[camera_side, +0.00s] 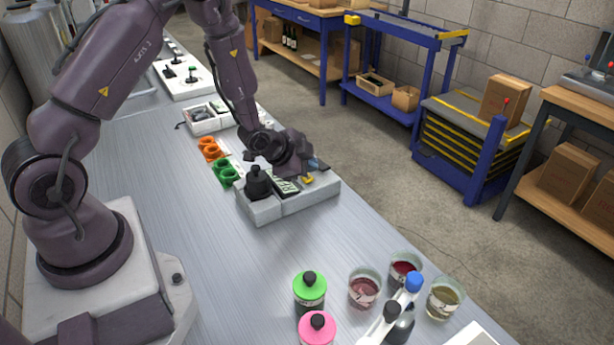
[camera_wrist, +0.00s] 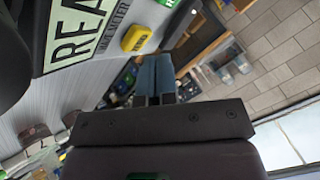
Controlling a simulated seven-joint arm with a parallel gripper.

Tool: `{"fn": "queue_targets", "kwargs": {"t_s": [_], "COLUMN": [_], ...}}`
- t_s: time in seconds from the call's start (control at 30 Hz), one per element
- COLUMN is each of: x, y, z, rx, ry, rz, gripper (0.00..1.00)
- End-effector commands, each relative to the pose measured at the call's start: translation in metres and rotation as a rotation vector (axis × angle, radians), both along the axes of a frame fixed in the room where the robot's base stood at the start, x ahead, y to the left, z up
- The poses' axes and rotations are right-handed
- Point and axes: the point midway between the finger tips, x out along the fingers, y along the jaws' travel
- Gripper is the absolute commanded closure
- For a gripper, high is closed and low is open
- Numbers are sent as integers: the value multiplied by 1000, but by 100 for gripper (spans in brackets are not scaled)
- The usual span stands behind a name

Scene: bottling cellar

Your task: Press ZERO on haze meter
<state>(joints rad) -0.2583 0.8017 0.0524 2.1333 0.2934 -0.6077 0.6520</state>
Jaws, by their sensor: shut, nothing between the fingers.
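The haze meter (camera_side: 262,212) is a pale grey box on the steel bench in the side view, with a black cap (camera_side: 258,182) at its left end. Its label (camera_wrist: 84,27) fills the upper left of the wrist view, showing large letters "REA" and smaller text ending in "METER". A yellow button (camera_wrist: 137,39) sits beside the label and also shows in the side view (camera_side: 307,180). I cannot read ZERO on any button. My gripper (camera_side: 304,164) is over the right part of the meter. Its fingers (camera_wrist: 154,75) are shut and empty, close to the yellow button; contact cannot be told.
Orange rings (camera_side: 211,148) and green rings (camera_side: 227,172) lie left of the meter. Bench between is clear.

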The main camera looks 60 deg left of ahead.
Motion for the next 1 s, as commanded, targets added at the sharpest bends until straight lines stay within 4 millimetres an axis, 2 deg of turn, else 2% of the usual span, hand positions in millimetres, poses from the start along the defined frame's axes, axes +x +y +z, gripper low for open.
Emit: {"fn": "queue_targets", "kwargs": {"t_s": [1.0], "x": [0], "y": [0], "z": [-11], "rx": [0], "ry": [0], "rz": [0], "gripper": [100]}}
